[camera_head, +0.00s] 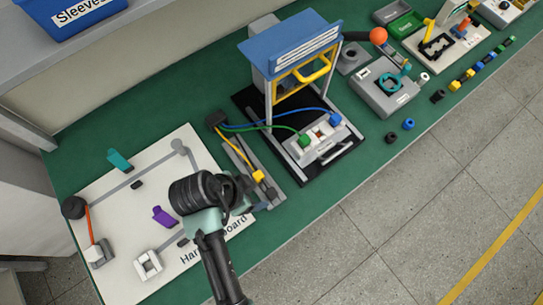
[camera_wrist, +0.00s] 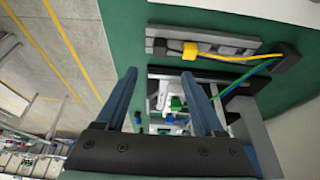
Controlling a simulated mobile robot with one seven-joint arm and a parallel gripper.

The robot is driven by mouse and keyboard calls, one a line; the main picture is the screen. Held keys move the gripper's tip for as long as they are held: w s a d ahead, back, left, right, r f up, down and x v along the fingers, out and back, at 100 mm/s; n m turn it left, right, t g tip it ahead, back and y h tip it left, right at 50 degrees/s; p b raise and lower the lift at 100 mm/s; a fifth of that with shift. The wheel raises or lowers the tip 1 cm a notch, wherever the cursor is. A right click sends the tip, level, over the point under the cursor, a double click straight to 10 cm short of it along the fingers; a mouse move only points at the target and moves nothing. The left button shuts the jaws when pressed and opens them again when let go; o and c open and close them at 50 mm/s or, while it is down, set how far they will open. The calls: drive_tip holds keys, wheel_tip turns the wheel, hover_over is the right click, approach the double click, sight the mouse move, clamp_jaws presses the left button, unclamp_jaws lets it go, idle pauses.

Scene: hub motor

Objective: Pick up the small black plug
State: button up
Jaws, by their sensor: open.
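Several small black parts could be the plug. One small black plug (camera_head: 270,193) sits at the lower end of the grey rail beside the blue-roofed fixture, past a yellow connector (camera_head: 258,176). In the wrist view this black plug (camera_wrist: 160,47) lies beside the yellow connector (camera_wrist: 190,50). Other small black pieces lie at the front of the table (camera_head: 390,138) and at the near end of a coloured row (camera_head: 437,96). My gripper (camera_head: 248,190) is above the harness board's right edge, close to the rail. In the wrist view its fingers (camera_wrist: 159,74) are apart, with nothing held between them.
The blue-roofed fixture (camera_head: 290,45) stands right of my gripper, with blue and green cables. The white harness board (camera_head: 110,215) lies left, carrying several clips. A grey device (camera_head: 390,92) stands further right.

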hover_over(271, 193)
drive_tip(key=s+a, duration=0.2)
wheel_tip(271, 193, down, 5)
drive_tip(key=shift+p+x, duration=0.7)
drive_tip(key=shift+x, duration=2.4)
drive_tip(key=shift+w+a, duration=0.15)
drive_tip(key=shift+w, duration=0.05)
clamp_jaws()
